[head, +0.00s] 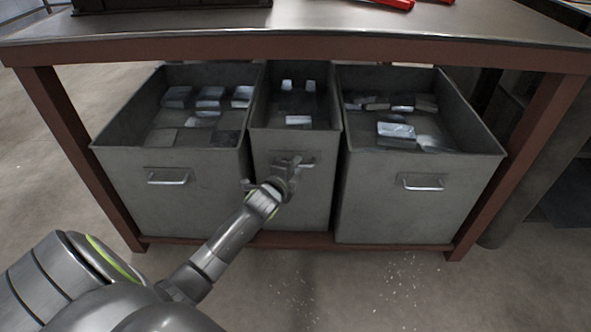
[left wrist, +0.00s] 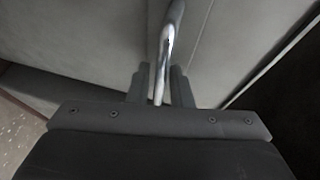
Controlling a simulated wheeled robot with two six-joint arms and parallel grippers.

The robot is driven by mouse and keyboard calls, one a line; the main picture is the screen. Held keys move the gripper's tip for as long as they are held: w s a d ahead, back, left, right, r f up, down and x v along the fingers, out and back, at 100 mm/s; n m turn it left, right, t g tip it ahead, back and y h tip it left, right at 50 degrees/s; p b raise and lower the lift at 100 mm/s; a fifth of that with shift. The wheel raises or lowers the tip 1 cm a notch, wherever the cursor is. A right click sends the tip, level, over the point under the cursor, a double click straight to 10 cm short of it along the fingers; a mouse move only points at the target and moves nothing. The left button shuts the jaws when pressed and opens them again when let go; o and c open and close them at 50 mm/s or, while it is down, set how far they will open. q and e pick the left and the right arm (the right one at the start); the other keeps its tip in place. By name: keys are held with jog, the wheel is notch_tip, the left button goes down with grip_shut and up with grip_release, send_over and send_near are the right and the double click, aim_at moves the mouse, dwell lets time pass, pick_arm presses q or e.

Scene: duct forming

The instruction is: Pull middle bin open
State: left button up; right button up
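The middle bin (head: 318,205) is a narrow grey metal bin under the workbench, between two wider bins. Its front handle (head: 308,164), a shiny metal bar, is partly hidden by my left gripper in the head view. My left gripper (head: 287,166) is at this handle, in front of the bin. In the left wrist view the handle bar (left wrist: 165,45) runs between the two dark fingers (left wrist: 160,82), with a narrow gap visible on each side. The fingers look open around the bar. My right gripper is out of view.
The left bin (head: 200,205) and right bin (head: 420,215) flank the middle bin closely; all hold metallic blocks. The workbench top (head: 300,30) overhangs them, on red-brown legs. The floor (head: 380,300) in front is clear except for small pale flecks.

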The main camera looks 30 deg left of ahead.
pick_arm(q)
jog(key=shift+w, duration=0.2)
grip_shut()
jog(key=shift+s, duration=0.15)
